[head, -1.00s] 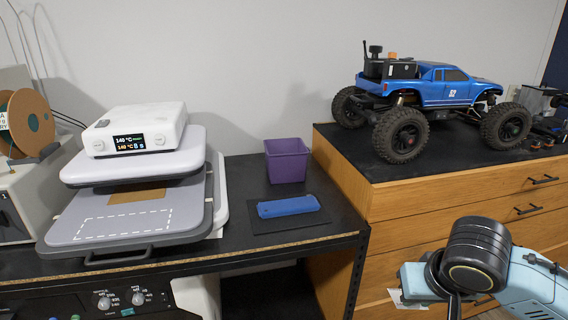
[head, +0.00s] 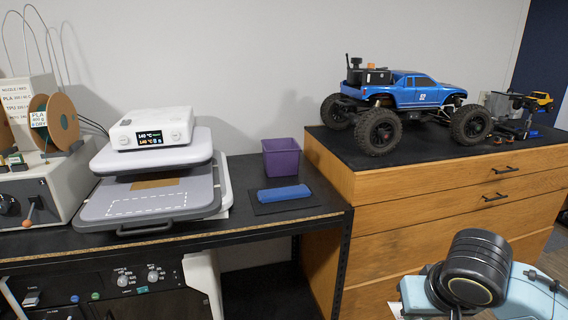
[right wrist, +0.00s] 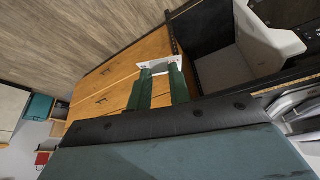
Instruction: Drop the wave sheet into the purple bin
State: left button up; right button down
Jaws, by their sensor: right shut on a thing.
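The purple bin (head: 281,158) stands upright on the black bench, near the wall. Its inside is mostly hidden from this angle. My right gripper (right wrist: 158,73) is shut on a thin white piece (right wrist: 156,66), which looks like the wave sheet; no wave pattern can be made out. In the head view, a pale bit of the sheet (head: 395,309) shows at the lower right beside my right wrist, in front of the wooden drawers and well away from the bin. My left gripper is not in view.
A wooden drawer cabinet (head: 440,202) with a blue crawler (head: 413,97) on top stands to the right. Space above the bin is clear.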

aim_at(286, 170)
jog(key=z, duration=0.65)
jog(key=i, duration=0.9)
jog(key=u, duration=0.5)
